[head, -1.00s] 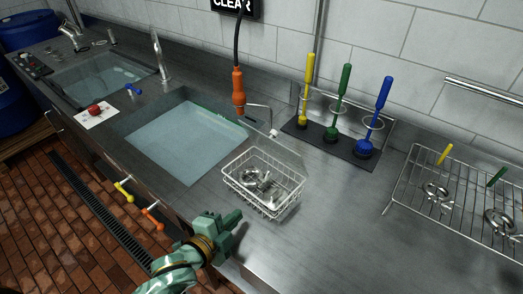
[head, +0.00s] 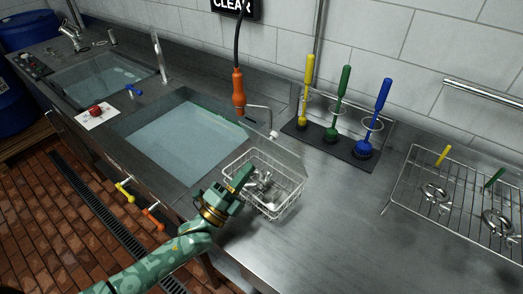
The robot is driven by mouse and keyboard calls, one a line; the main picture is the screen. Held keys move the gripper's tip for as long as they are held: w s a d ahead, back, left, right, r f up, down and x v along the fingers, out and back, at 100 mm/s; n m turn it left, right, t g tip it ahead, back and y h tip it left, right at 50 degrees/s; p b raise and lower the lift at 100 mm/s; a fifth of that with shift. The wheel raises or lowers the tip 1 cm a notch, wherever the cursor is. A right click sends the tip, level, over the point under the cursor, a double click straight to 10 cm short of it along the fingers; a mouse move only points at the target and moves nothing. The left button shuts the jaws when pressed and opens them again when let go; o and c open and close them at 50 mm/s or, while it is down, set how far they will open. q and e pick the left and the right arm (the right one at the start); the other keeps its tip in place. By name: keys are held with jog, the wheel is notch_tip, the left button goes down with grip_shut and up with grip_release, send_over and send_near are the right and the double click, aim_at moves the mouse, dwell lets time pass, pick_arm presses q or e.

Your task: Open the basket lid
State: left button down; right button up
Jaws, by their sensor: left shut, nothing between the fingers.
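The wire basket (head: 284,207) stands on the steel counter, right of the near sink, with metal parts inside. A thin, see-through panel (head: 285,152) rises from its back edge, leaning up; it looks like the lid, but it is faint. The basket's top looks uncovered. My left gripper (head: 245,172) is shut and empty, over the basket's left front part and hiding some of it. I cannot tell whether it touches the wire. My right gripper is not in view.
An orange-handled hose (head: 238,88) hangs behind the basket. Yellow, green and blue brushes (head: 383,95) stand in a rack (head: 330,148) at the back. A wire rack (head: 463,195) with metal parts is at right. The counter between is clear.

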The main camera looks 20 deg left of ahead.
aim_at(268, 140)
pick_arm(q)
jog(key=x, duration=0.6)
jog(key=shift+w+d+r, duration=0.1)
jog(key=shift+w+d, duration=0.05)
jog(key=shift+w, duration=0.15)
jog(key=shift+r+p, duration=0.1)
jog(key=shift+p, duration=0.2)
jog(key=shift+r+p, duration=0.15)
jog(key=shift+p, duration=0.15)
jog(key=w+r+g+p, duration=0.1)
jog(key=p, duration=0.2)
jog(key=r+g+y+p, duration=0.1)
jog(key=p, duration=0.2)
jog(key=shift+w+d+r, duration=0.1)
jog(key=shift+w+d, duration=0.3)
jog(key=w+g+p, duration=0.1)
jog(key=p, duration=0.2)
jog(key=w+d+g+y+p, duration=0.1)
jog(key=p, duration=0.1)
jog(key=shift+w+d+r+g, duration=0.1)
jog(key=shift+w+r+g, duration=0.2)
jog(key=shift+w+r, duration=0.05)
jog(key=shift+w+d+f+g+y+p, duration=0.2)
jog(key=shift+w+d+g+y+p, duration=0.1)
jog(key=shift+w+g+p, duration=0.15)
jog(key=shift+w+d, duration=0.2)
jog(key=shift+w, duration=0.4)
